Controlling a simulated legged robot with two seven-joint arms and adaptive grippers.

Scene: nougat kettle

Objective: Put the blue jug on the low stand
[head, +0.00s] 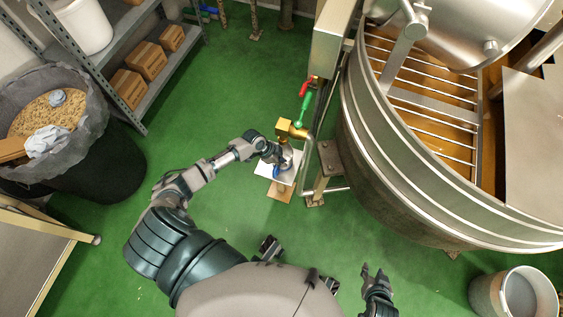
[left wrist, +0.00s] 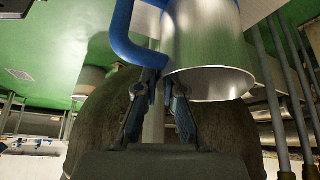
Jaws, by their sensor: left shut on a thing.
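The blue jug (head: 277,171) is mostly hidden by my left gripper in the head view. In the left wrist view it is a shiny metal vessel (left wrist: 205,50) with a blue handle (left wrist: 124,35). My left gripper (head: 280,157) is shut on the handle; its fingers also show in the left wrist view (left wrist: 160,84). The low stand (head: 263,170) has a white top on a brown base. The jug is over or on this top; I cannot tell whether it touches. My right gripper (head: 373,271) is empty, its fingers apart, low in the head view.
A brass tap (head: 290,130) with red and green handles is just beyond the stand. The large steel kettle (head: 400,150) fills the right. A black bin (head: 110,160) and a shelf (head: 135,105) stand left. A pail (head: 513,295) is lower right. Green floor is clear between.

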